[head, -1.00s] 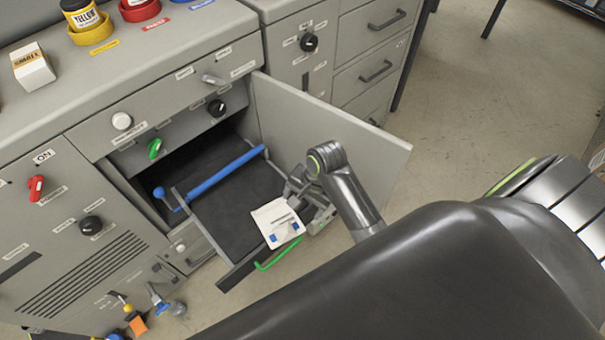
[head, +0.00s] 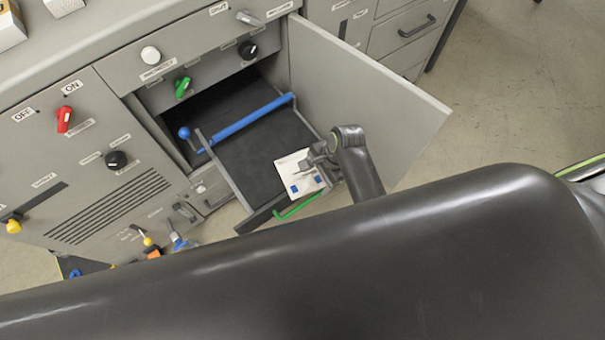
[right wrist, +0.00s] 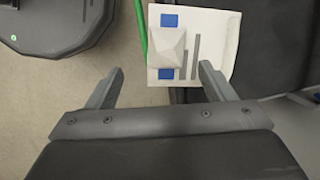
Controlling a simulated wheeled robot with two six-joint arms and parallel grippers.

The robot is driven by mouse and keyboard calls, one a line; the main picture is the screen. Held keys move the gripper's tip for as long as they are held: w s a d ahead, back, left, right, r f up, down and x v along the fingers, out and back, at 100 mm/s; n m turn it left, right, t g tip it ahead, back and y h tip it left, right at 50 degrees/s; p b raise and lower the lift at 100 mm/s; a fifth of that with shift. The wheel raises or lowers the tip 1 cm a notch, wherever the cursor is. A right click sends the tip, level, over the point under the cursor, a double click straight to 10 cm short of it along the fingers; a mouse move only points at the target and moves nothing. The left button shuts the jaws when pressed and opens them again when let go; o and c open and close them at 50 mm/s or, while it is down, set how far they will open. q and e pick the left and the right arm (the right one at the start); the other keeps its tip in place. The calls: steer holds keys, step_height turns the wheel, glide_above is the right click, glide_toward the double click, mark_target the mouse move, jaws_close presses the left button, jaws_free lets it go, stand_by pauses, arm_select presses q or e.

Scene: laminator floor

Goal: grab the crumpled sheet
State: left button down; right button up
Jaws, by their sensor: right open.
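The crumpled sheet (head: 299,174) is white with blue squares and lies on the front right part of the pulled-out dark tray (head: 262,165). My right gripper (head: 315,165) is beside and partly over the sheet in the head view. In the right wrist view my right gripper (right wrist: 155,82) is open, with nothing between its fingers; the sheet lies just beyond the fingertips, nearer the right finger. My left gripper is not in view.
A blue roller bar (head: 245,122) with a ball end crosses the tray. A green handle (head: 298,206) runs along the tray's front. An open grey door (head: 365,105) stands right of the tray. The grey cabinet (head: 60,165) carries knobs and switches.

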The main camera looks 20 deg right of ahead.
mark_target(311, 181)
steer(key=shift+w+b+x, duration=0.15)
steer(key=shift+w+x, duration=0.05)
steer(key=shift+x, duration=1.3)
steer(key=shift+w+b+x, duration=0.15)
steer(key=shift+w+x, duration=0.05)
steer(key=shift+x, duration=1.3)
steer(key=shift+d, duration=0.1)
steer(key=c, duration=1.1)
